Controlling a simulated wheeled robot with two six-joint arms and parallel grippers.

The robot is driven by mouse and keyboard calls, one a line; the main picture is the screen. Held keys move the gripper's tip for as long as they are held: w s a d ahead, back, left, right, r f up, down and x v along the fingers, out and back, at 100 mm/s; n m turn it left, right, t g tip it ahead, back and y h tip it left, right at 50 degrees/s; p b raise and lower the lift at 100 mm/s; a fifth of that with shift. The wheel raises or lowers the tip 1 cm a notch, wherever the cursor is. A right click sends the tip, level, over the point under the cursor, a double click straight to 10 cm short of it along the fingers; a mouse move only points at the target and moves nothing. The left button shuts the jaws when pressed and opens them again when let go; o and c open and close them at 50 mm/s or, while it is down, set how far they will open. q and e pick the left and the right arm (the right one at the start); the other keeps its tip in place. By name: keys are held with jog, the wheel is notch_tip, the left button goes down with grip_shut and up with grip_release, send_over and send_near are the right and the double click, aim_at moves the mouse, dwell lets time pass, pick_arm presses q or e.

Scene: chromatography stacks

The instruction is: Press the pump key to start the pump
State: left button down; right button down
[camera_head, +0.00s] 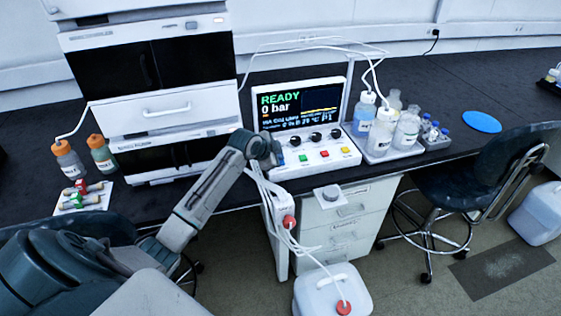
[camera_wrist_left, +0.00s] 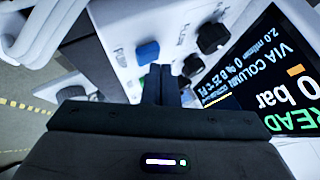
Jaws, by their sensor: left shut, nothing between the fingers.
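The control console (camera_head: 312,166) stands on the dark bench with a screen (camera_head: 298,106) reading READY and 0 bar. Its sloped front has several black knobs and a row of coloured keys: green (camera_head: 303,158), red (camera_head: 324,154) and yellow (camera_head: 345,150). My left gripper (camera_head: 277,157) is at the console's left end, shut and empty. In the left wrist view, the shut fingertips (camera_wrist_left: 162,82) are close to a blue key (camera_wrist_left: 148,53); contact cannot be told. The right gripper is out of view.
A tall white instrument stack (camera_head: 155,108) stands left of the console. A tray (camera_head: 385,152) of bottles with tubing is to its right. White tubes hang in front of the bench down to a container (camera_head: 328,292). A stool (camera_head: 480,165) stands right.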

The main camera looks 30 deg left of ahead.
pick_arm(q)
jog(key=shift+f, duration=0.5)
dwell(0.8)
jog(key=shift+r+p, duration=0.9)
jog(key=shift+r, duration=0.05)
notch_tip(320, 180, up, 5)
jog(key=p, duration=0.5)
dwell(0.6)
